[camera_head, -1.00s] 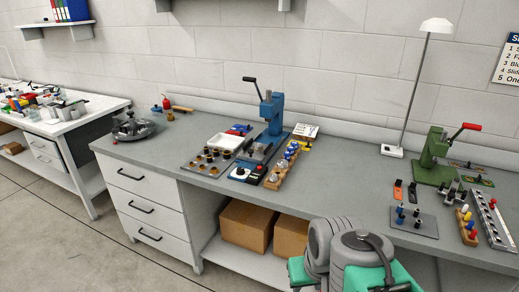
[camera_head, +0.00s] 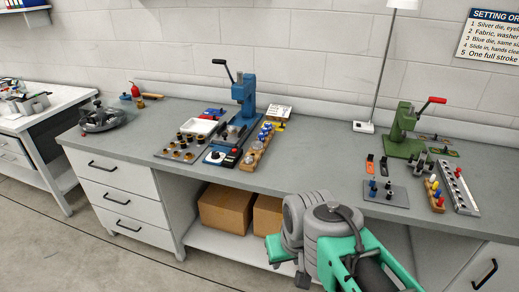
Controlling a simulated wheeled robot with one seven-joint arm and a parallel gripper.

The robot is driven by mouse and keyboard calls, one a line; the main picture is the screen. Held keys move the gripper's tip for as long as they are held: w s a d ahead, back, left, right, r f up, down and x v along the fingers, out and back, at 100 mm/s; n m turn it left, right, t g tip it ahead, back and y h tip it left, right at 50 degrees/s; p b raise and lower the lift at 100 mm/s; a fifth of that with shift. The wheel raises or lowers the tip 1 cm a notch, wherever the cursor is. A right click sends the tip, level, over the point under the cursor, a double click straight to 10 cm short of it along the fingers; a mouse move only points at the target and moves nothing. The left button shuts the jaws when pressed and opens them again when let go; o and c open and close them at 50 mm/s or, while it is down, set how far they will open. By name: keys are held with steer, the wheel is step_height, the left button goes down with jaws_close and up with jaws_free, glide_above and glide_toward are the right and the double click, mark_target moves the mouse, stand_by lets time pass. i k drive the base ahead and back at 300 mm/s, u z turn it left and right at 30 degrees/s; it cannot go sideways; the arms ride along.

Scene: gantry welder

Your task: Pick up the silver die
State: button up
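I cannot single out the silver die; the small parts on the bench are too small to tell apart. Small metallic parts (camera_head: 421,166) stand by the green hand press (camera_head: 405,135) at the right. In front of it are a grey plate (camera_head: 398,199) with blue and black pegs, a wooden block (camera_head: 439,206) with coloured-topped pieces, and a long grey rail (camera_head: 464,200) with several dark round spots. At the blue press (camera_head: 243,98) are a tray of dark and brass pieces (camera_head: 164,154) and another wooden block (camera_head: 250,162). My grey and green arm shows at bottom centre; my gripper's fingers are not discernible.
The grey bench (camera_head: 310,165) is clear between the two presses. A lamp base (camera_head: 363,127) stands at the back. A round grey fixture (camera_head: 100,118) is at the left end. Cardboard boxes (camera_head: 226,207) sit on the lower shelf. A sign (camera_head: 490,38) hangs on the wall.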

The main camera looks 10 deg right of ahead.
mark_target(231, 129)
steer(key=u, duration=0.3)
steer(key=i, duration=0.95)
steer(key=u, duration=0.85)
steer(key=i, duration=1.55)
steer(key=u, duration=0.45)
